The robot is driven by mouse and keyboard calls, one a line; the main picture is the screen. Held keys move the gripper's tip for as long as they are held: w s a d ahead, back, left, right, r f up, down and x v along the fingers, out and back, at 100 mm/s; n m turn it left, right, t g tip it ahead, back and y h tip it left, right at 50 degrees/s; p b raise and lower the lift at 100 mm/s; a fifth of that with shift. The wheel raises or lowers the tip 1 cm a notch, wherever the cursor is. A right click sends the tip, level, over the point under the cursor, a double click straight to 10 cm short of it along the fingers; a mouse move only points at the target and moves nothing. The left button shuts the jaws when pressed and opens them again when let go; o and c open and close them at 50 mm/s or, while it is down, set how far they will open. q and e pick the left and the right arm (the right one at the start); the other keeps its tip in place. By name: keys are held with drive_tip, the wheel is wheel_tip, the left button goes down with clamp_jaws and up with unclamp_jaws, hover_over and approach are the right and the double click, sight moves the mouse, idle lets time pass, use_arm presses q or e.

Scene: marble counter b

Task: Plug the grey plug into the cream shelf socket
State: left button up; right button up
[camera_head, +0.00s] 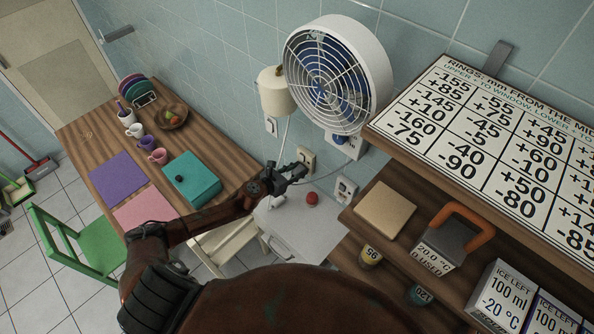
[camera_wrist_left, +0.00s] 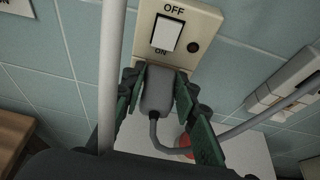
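The grey plug (camera_wrist_left: 157,92) is between the green fingers of my left gripper (camera_wrist_left: 158,98), which touch its sides. A grey cord bends from its lower end to the right. The plug is upright against the lower part of the cream socket (camera_wrist_left: 176,38), below its OFF/ON rocker switch; I cannot tell whether it is fully seated. In the head view my left gripper (camera_head: 296,174) is at the wall just below the cream socket (camera_head: 306,157), and the plug is mostly hidden there. My right gripper is not in view.
A white pipe (camera_wrist_left: 110,70) runs close to the left of the gripper. Another wall socket (camera_head: 346,188) is to the right. A red ball (camera_head: 312,198) lies on the white surface (camera_head: 308,228) below.

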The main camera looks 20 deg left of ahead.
use_arm(q)
drive_tip(key=o, duration=0.5)
drive_tip(key=v, duration=1.2)
